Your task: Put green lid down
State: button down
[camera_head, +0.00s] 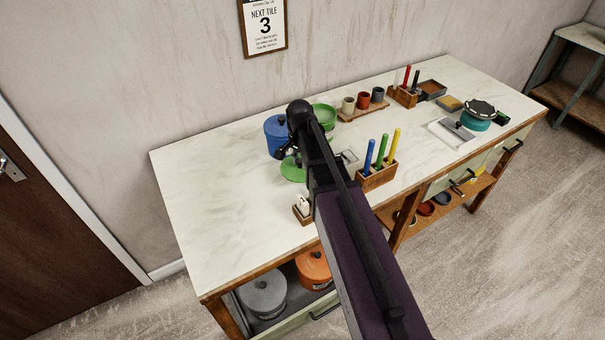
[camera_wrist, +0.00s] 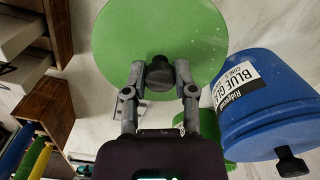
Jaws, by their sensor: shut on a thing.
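The green lid (camera_wrist: 150,35) is a round flat disc with a dark knob (camera_wrist: 160,72) in its middle. In the wrist view my gripper (camera_wrist: 160,75) has its two fingers closed on either side of that knob. In the head view the lid (camera_head: 291,172) shows at the near left of my arm, over the worktop in front of the blue pot; my gripper is mostly hidden there behind my arm. I cannot tell whether the lid touches the worktop. The green pot (camera_head: 324,112) stands behind my arm, partly hidden. Its side shows in the wrist view (camera_wrist: 210,124).
The blue glaze pot (camera_head: 276,137) stands close to the lid. A wooden holder (camera_head: 377,178) with coloured sticks and a small wooden box (camera_head: 301,214) stand nearer the front edge. A cup rack (camera_head: 362,112) is at the back. The worktop's left part (camera_head: 210,180) is clear.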

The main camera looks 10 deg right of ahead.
aim_at(300, 168)
jog(key=shift+f, duration=0.1)
dwell(0.3)
jog(key=shift+f+b, duration=1.9)
jog(key=shift+f, duration=0.2)
jog(key=shift+c, duration=2.1)
grip_release()
jog(key=shift+r, duration=0.1)
jog(key=shift+r, duration=0.15)
notch_tip(300, 168, up, 12)
jog(key=p, duration=1.2)
